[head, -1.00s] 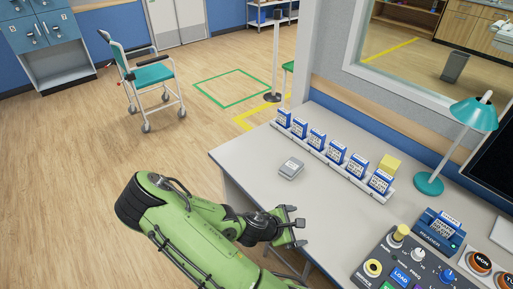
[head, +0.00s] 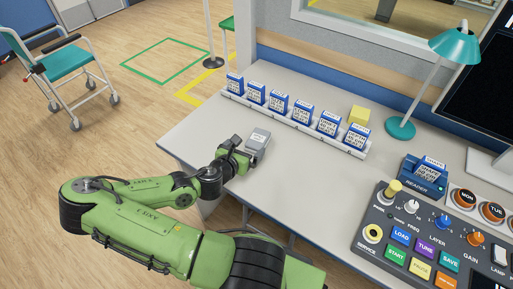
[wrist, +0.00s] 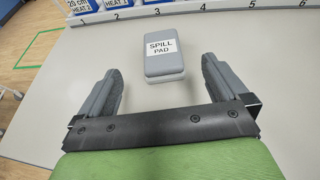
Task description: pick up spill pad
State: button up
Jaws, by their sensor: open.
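The spill pad (head: 258,139) is a small grey block with a white label, lying flat on the desk toward its left end. In the wrist view the spill pad (wrist: 163,58) shows its label, "SPILL PAD", just beyond the fingertips and centred between them. My gripper (head: 240,150) is low over the desk beside the pad, on its near left side. In the wrist view my gripper (wrist: 162,82) has its two grey fingers spread wide with nothing between them. The fingers are wider apart than the pad.
A white numbered rack (head: 290,124) with several blue-and-white cartridges stands behind the pad. A yellow block (head: 358,115) is behind the rack's right end. A teal lamp (head: 400,128), a card reader (head: 424,176) and a control panel (head: 425,240) occupy the right. The desk's middle is clear.

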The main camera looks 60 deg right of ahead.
aim_at(259, 135)
jog(key=b+x, duration=0.3)
jog(key=x, duration=0.8)
jog(key=shift+d+f+b, duration=0.3)
jog(key=shift+f, duration=0.05)
jog(key=shift+c, duration=0.2)
jog(key=c, duration=1.1)
jog(key=shift+o, duration=0.2)
jog(key=shift+r, duration=0.2)
